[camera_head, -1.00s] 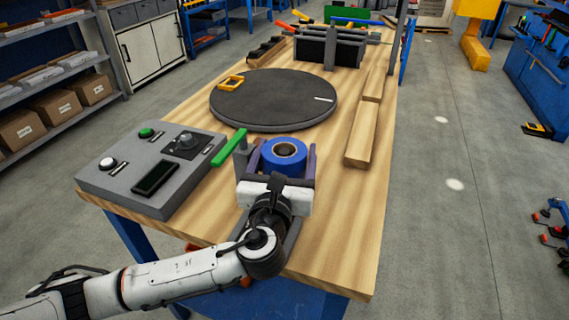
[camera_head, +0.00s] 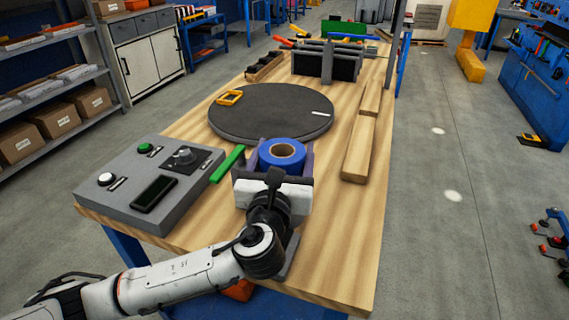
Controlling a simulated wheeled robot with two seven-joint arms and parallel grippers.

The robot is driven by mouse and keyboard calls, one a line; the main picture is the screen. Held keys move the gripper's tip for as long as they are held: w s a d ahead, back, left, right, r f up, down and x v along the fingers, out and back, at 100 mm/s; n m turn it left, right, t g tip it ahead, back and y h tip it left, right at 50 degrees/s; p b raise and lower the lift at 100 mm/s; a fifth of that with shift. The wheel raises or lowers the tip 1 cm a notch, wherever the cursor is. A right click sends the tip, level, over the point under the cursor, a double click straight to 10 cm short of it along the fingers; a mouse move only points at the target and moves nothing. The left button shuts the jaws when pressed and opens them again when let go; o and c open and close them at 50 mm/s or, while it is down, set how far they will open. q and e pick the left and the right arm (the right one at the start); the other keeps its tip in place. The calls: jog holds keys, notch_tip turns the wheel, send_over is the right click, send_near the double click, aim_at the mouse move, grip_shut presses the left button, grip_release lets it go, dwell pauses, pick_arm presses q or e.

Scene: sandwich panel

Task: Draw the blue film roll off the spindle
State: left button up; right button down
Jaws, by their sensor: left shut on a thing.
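The blue film roll (camera_head: 281,153) has a tan core with a dark hole and faces up near the front of the workbench. My left gripper (camera_head: 281,163) is shut on the roll, one finger at its left side and one at its right. The gripper's white body and wrist are in front of the roll and cover its lower side. The spindle cannot be made out, so I cannot tell whether the roll is still around it. A grey base (camera_head: 287,262) shows partly beside my wrist. My right gripper is not in view.
A control box (camera_head: 140,213) with buttons stands left of the roll, and a green bar (camera_head: 227,163) lies between them. A dark round turntable (camera_head: 275,115) is behind. Wooden strips (camera_head: 359,150) lie at the right. The bench's front right is clear.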

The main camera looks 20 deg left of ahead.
pick_arm(q)
notch_tip(320, 180, up, 6)
jog(key=shift+r+p, duration=0.1)
jog(key=shift+p, duration=0.4)
jog(key=shift+r+p, duration=0.45)
jog(key=shift+r, duration=0.2)
jog(key=shift+r+p, duration=0.75)
jog(key=shift+p, duration=0.2)
jog(key=shift+f, duration=0.1)
